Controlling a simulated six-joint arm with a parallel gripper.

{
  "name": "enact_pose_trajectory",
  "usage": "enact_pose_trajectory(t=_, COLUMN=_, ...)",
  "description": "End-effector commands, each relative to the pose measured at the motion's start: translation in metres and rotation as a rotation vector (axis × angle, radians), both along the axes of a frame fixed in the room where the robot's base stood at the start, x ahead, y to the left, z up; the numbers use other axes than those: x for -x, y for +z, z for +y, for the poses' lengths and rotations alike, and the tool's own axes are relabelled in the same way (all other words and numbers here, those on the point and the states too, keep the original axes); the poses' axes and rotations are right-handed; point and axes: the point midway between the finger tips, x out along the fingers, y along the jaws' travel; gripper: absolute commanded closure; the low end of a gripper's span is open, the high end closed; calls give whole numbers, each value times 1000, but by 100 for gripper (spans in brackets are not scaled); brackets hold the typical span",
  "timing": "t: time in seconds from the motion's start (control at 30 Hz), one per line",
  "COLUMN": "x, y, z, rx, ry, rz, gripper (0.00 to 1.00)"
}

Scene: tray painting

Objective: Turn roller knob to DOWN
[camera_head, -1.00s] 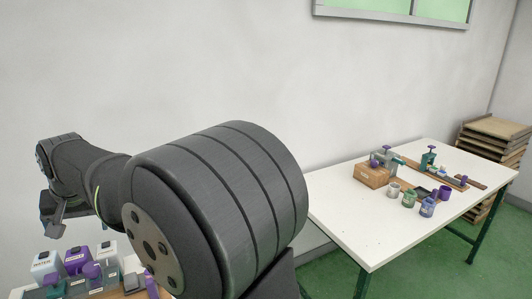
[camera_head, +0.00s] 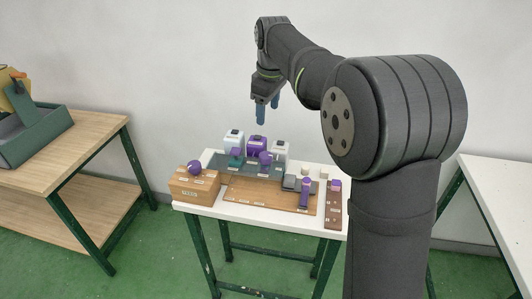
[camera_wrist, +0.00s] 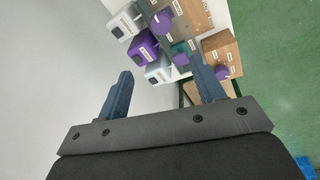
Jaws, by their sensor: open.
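My gripper (camera_head: 267,108) is open and empty, fingers pointing down, in the air above the back of the white table (camera_head: 190,208). In the wrist view its two blue-grey fingers (camera_wrist: 160,68) stand wide apart with nothing between them. Several purple parts could be the roller knob: a ball knob (camera_head: 194,167) on a wooden box, a round knob (camera_head: 265,158) at the teal-grey station, a purple lever (camera_head: 306,190) at the right and a purple block (camera_head: 336,185) on a brown strip. Labels are too small to read, so the knob and its setting cannot be told.
White and purple containers (camera_head: 257,144) stand at the table's back, below the gripper. A wooden board (camera_head: 262,195) lies in front. A wooden table (camera_head: 75,155) with a teal machine is at the left; another white table (camera_head: 490,185) is at the right.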

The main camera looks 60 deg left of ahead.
Motion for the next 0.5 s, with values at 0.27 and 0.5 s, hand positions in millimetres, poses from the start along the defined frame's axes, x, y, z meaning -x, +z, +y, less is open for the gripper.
enact_pose_trajectory(t=0.27, x=-6, y=-3, z=17, rx=113, ry=575, rz=-46, gripper=38)
enact_pose_trajectory(t=0.5, x=-9, y=-4, z=25, rx=171, ry=955, rz=-50, gripper=38)
